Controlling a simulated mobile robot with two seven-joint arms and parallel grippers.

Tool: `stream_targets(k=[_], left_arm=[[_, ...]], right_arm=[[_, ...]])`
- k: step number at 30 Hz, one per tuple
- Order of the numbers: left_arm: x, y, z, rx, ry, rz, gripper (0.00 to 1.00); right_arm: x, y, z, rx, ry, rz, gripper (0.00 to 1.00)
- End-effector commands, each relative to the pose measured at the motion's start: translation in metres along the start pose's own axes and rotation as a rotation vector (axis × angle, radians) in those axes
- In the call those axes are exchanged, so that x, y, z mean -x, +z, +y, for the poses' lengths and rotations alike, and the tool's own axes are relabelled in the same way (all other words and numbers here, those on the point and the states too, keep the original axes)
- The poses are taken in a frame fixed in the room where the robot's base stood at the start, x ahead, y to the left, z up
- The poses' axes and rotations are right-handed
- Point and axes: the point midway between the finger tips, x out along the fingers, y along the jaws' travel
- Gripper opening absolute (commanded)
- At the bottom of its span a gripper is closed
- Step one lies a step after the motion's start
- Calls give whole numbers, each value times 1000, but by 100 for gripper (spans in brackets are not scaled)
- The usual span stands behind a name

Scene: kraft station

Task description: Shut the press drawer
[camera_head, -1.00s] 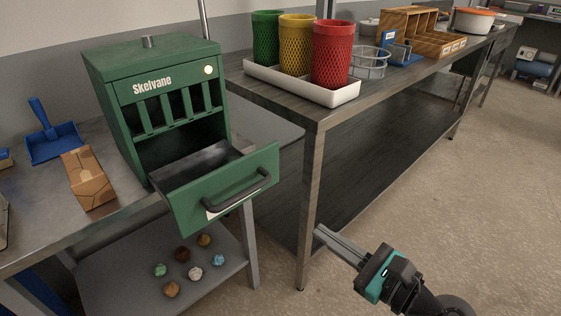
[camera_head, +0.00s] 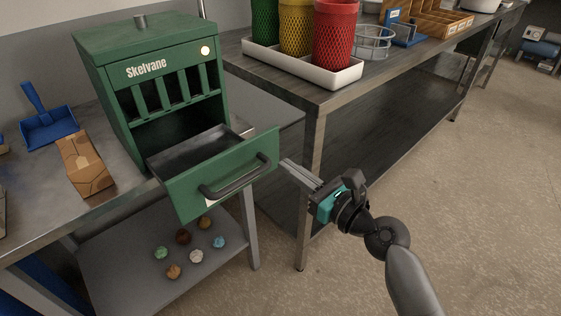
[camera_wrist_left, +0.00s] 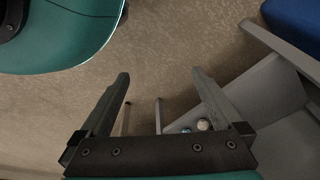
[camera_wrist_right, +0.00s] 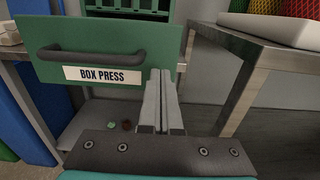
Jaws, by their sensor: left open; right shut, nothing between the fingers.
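The green press (camera_head: 150,90), marked "Skelvane", stands on the left table. Its drawer (camera_head: 190,190) is pulled out toward me, with a dark bar handle (camera_head: 236,181) on its front. In the right wrist view the drawer front (camera_wrist_right: 165,45) carries a "BOX PRESS" label (camera_wrist_right: 103,76). My right gripper (camera_head: 285,164) is shut and empty, with its fingertips close to the right edge of the drawer front; I cannot tell whether they touch it. My left gripper (camera_wrist_left: 162,88) is open and empty over the floor, and is not in the head view.
A second table (camera_head: 300,95) stands to the right, holding a white tray (camera_head: 300,72) with green, yellow and red baskets. A blue dustpan (camera_head: 50,130) and a brown box (camera_head: 85,165) lie left of the press. Several small balls (camera_head: 196,256) rest on the lower shelf.

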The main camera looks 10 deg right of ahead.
Motion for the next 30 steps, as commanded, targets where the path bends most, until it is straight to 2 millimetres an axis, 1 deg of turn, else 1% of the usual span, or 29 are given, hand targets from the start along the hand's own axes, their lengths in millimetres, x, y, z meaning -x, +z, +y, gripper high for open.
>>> stream_targets(k=[1,3,7,12,24,26,30], left_arm=[[3,-3,2,2,4,4,100],[6,-6,3,2,5,5,100],[12,-10,5,4,7,6,100],[15,-12,6,4,8,5,100],[16,-12,5,5,8,6,100],[16,-12,5,5,8,7,100],[14,-9,5,5,8,5,100]], right_arm=[[-9,-1,0,0,0,-2,0],[-17,-1,0,0,1,-2,0],[-27,-1,0,0,0,0,0],[-33,-1,0,0,0,2,0],[-35,0,0,0,0,1,0],[-38,0,0,-1,0,1,0],[-55,2,0,-1,0,-1,0]])
